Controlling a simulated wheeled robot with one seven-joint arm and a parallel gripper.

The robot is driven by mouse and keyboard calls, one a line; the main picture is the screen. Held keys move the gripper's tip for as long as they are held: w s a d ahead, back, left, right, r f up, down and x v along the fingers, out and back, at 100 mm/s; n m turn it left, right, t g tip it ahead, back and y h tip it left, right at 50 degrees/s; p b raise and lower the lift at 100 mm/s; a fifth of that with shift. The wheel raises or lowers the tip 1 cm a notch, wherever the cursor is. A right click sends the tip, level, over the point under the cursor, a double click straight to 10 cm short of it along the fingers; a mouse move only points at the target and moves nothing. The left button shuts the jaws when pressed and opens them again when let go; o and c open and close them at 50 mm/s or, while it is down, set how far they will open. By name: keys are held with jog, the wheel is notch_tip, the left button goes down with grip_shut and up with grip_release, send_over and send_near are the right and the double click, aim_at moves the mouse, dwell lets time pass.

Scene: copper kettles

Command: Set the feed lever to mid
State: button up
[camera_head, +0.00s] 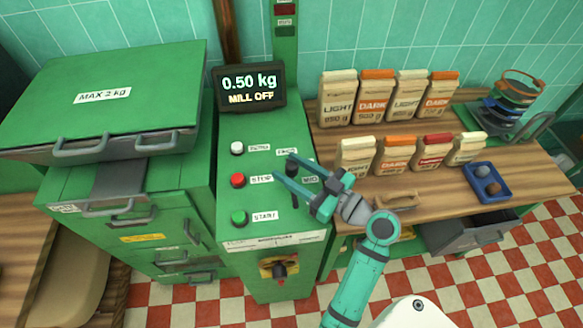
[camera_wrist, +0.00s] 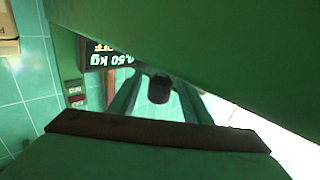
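The feed lever's dark knob (camera_head: 292,169) shows on the green control panel, in the upper part of its slot, between the "FAST" label (camera_head: 286,152) and the "MID" label (camera_head: 310,180). My gripper partly hides the lever and slot, so its exact setting is unclear. My gripper (camera_head: 284,168) is open, with its two teal fingers spread on either side of the knob. In the wrist view the dark knob (camera_wrist: 158,88) stands between the fingers (camera_wrist: 160,98), with gaps visible on both sides.
White, red and green buttons (camera_head: 238,180) sit left of the lever. The display (camera_head: 250,88) reads 0.50 kg, MILL OFF. A rotary switch (camera_head: 279,269) is on the panel's front. Bags (camera_head: 382,97), a blue tray (camera_head: 487,197) and a scale stand right; a green hopper (camera_head: 100,95) stands left.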

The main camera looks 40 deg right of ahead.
jog(key=v, duration=1.1)
dwell(0.6)
